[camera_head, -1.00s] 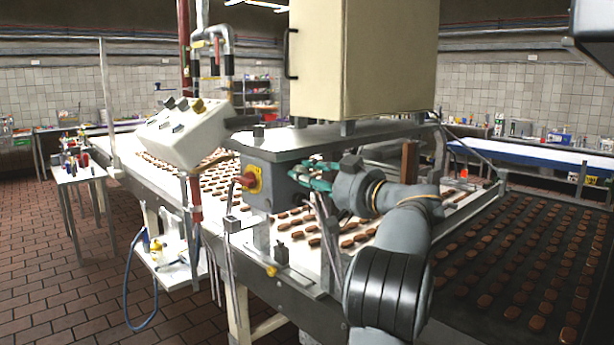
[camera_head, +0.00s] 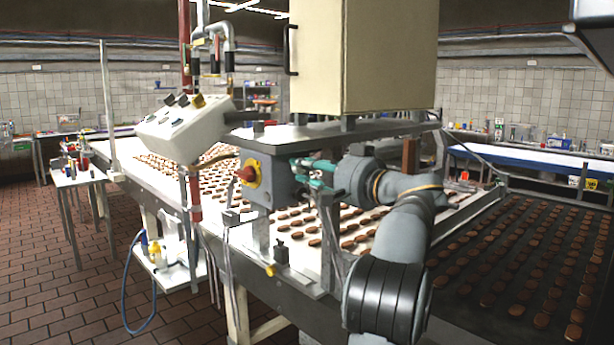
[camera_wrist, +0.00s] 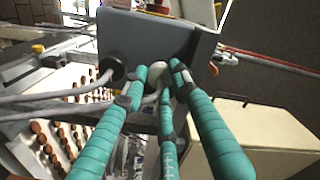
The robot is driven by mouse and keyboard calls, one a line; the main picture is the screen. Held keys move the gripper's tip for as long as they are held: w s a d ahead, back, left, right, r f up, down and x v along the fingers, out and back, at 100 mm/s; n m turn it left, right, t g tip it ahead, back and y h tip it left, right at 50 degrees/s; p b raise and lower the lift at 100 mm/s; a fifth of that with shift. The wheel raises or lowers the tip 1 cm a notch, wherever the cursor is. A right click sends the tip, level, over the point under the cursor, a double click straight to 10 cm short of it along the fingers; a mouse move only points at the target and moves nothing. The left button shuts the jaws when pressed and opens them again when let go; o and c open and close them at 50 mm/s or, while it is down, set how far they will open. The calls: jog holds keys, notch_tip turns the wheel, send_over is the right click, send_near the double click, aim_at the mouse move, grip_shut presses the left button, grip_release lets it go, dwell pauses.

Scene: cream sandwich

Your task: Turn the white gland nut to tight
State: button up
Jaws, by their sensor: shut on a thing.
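A grey box (camera_head: 275,188) with a red knob on a yellow plate sits under the metal shelf; its cable side fills the upper middle of the wrist view (camera_wrist: 150,40). The white gland nut (camera_wrist: 156,70) is on that side, partly hidden by my teal fingers. My gripper (camera_wrist: 160,78) is shut around the nut, with fingertips on both sides of it and another finger below. In the head view my gripper (camera_head: 312,172) is at the right side of the box, and the nut is hidden there. The nut's tightness cannot be told.
A black gland (camera_wrist: 112,70) with grey cables is left of the nut in the wrist view, close to my fingers. A cream cabinet (camera_head: 375,60) stands on the shelf above. A conveyor with rows of brown biscuits (camera_head: 295,215) runs below.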

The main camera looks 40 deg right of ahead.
jog(key=m, duration=0.4)
jog(key=shift+m+b, duration=0.4)
dwell(0.4)
jog(key=o, duration=0.9)
